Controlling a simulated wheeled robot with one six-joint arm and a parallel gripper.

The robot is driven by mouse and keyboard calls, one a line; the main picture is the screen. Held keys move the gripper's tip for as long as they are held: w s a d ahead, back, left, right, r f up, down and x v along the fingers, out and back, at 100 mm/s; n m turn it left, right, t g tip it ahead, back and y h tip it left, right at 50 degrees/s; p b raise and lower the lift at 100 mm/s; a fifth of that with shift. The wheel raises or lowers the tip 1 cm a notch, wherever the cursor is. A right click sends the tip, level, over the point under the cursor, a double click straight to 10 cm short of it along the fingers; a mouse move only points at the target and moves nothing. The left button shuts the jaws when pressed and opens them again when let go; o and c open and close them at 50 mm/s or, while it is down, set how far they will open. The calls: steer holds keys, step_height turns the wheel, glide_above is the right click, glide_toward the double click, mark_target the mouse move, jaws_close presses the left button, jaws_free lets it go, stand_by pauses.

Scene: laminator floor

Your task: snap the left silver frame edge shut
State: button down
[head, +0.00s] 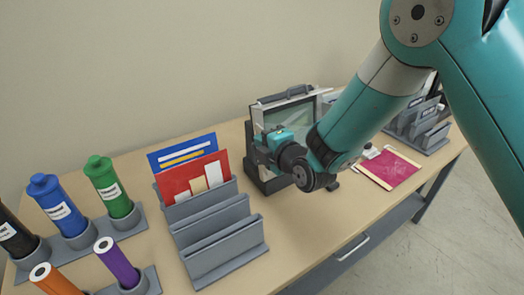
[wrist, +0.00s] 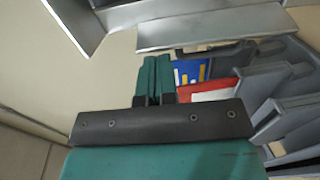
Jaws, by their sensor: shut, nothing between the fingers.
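A silver-edged frame (head: 303,93) stands upright in a dark holder at the back middle of the table, with a grey handle on top. Its left edge (head: 257,119) shows above my gripper; its lower part is hidden behind my arm. My gripper (head: 260,152) is in front of its lower left side. In the wrist view, the teal fingers (wrist: 154,78) are together and empty. Silver bars (wrist: 210,27) cross the top of that view, beyond the fingertips. I cannot tell whether the fingers touch the frame, or whether its left edge is open.
A grey sorter (head: 222,243) holds blue and red folders (head: 192,177) left of the frame. Several coloured cylinders (head: 112,188) stand in grey holders farther left. A magenta sheet (head: 391,170) lies right of my arm, near another grey rack (head: 430,137).

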steer(key=shift+w+b, duration=0.3)
steer(key=shift+w, duration=0.05)
steer(key=shift+w+d+f+b, duration=0.15)
steer(key=shift+w+d+b, duration=0.25)
steer(key=shift+d+b, duration=0.25)
steer(key=shift+w+b, duration=0.15)
steer(key=shift+b, duration=0.4)
steer(key=shift+w, duration=0.1)
steer(key=shift+w+a+f+b, duration=0.15)
steer(key=shift+a+b, duration=0.15)
steer(key=shift+a, duration=0.35)
steer(key=d+b+v, duration=0.1)
steer(key=b+v, duration=0.4)
steer(key=v, duration=0.3)
steer(key=shift+w+b, duration=0.2)
steer(key=shift+b, duration=0.1)
